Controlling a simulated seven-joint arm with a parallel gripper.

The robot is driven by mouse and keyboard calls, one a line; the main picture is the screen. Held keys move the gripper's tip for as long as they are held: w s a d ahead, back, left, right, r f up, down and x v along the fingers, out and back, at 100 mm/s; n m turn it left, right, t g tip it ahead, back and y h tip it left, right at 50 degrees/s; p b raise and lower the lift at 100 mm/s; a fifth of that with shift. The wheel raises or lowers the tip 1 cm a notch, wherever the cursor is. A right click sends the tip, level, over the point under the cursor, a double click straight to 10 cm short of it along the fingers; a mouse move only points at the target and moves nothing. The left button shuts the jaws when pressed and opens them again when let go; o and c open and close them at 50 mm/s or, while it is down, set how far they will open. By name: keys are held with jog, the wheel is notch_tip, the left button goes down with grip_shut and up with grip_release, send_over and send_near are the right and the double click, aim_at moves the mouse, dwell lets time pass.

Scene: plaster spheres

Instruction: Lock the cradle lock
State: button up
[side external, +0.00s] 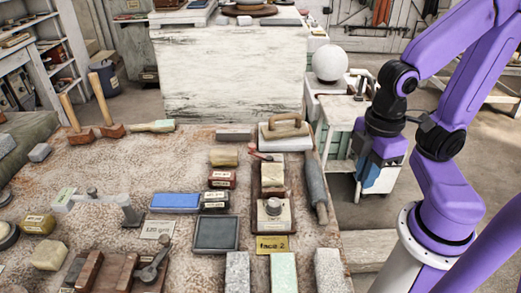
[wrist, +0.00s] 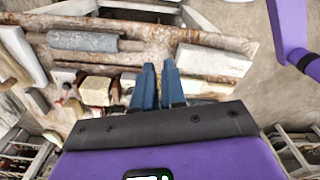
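A narrow wooden cradle (side external: 270,233) stands on the right part of the worktable. It bears a cream block (side external: 272,174) and, nearer the camera, a pale block with a round grey knob (side external: 274,206). A small red-handled lever (side external: 262,154) sits at its far end, and a red piece (wrist: 66,91) shows at the left in the wrist view. I cannot tell for sure which part is the lock. My gripper (side external: 368,178) hangs right of the table, clear of the cradle. Its blue fingers (wrist: 160,66) have a narrow gap with nothing held between them.
A grey roller (side external: 315,187) lies right of the cradle. A float with a wooden handle (side external: 286,130) stands behind it. Several slabs (side external: 283,272) stand in front. A white sphere (side external: 329,62) stands beyond the table.

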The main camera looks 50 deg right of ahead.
jog(key=shift+w+a, duration=0.15)
jog(key=shift+w, duration=0.1)
grip_shut()
jog(key=w+a+r+m+g+y, duration=0.1)
jog(key=w+r+m, duration=0.1)
jog(key=w+m, duration=1.65)
jog(key=w+d+f+m+y, duration=0.2)
jog(key=w+d+f+m, duration=0.1)
jog(key=w+d+m, duration=0.7)
jog(key=w+d, duration=0.4)
jog(key=w, duration=0.4)
jog(key=shift+d+m, duration=0.35)
jog(key=shift+w+f, duration=0.1)
jog(key=shift+f, duration=0.1)
